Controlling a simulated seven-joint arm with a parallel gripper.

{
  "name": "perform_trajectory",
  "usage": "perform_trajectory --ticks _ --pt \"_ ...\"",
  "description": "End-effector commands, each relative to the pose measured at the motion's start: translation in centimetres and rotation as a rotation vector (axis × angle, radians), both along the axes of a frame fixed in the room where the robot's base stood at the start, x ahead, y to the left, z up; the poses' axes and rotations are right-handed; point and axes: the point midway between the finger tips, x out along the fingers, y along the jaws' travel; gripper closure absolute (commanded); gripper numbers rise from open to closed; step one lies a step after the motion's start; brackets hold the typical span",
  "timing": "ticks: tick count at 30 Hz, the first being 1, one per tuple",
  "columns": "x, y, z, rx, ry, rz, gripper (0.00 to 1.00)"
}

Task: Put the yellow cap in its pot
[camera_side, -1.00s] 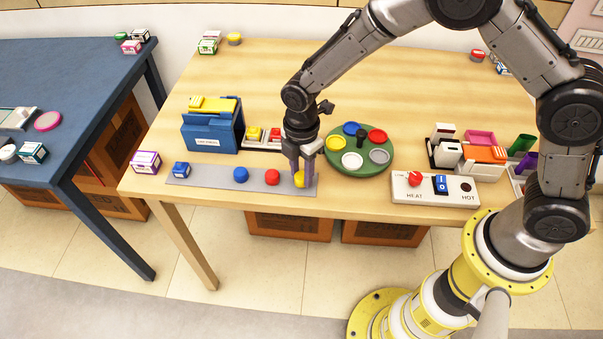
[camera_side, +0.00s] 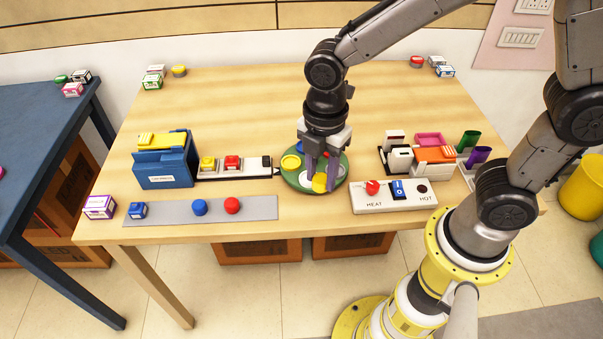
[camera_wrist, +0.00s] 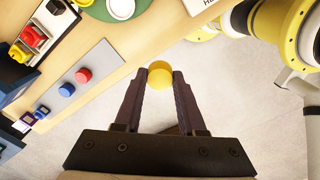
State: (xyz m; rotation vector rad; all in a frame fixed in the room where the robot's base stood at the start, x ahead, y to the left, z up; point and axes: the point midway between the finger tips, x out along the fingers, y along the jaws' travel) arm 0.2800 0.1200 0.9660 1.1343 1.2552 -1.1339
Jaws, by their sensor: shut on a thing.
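The yellow cap (camera_side: 319,184) is between the fingertips of my gripper (camera_side: 320,176), which is shut on it; it also shows in the wrist view (camera_wrist: 160,74). In the side view the cap appears over the near part of the round green holder (camera_side: 341,183); I cannot tell its exact height above it. The yellow pot (camera_side: 290,162) is at the holder's left, to the left of the cap. The white pot (camera_side: 306,177) is just left of the cap. My fingers and wrist hide part of the holder.
A grey strip (camera_side: 260,208) to the left bears a red cap (camera_side: 232,205), a blue cap (camera_side: 200,207) and a blue box (camera_side: 137,210). A heat switch panel (camera_side: 375,208) stands close to the holder's right. A blue file box (camera_side: 165,167) stands at left.

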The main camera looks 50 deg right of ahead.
Motion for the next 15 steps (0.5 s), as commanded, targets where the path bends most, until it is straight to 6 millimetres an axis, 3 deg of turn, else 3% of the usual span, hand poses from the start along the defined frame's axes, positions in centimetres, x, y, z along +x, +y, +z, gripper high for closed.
perform_trajectory --ticks 3,6,11,15 --pt "-0.4 -0.2 0.4 0.0 -0.002 0.035 1.0" --pt "1.1 0.3 1.2 0.0 -0.001 0.093 1.0" --pt "6.6 -0.5 1.4 0.0 0.002 0.133 1.0" --pt "11.4 -2.9 0.4 0.0 0.003 0.116 1.0"
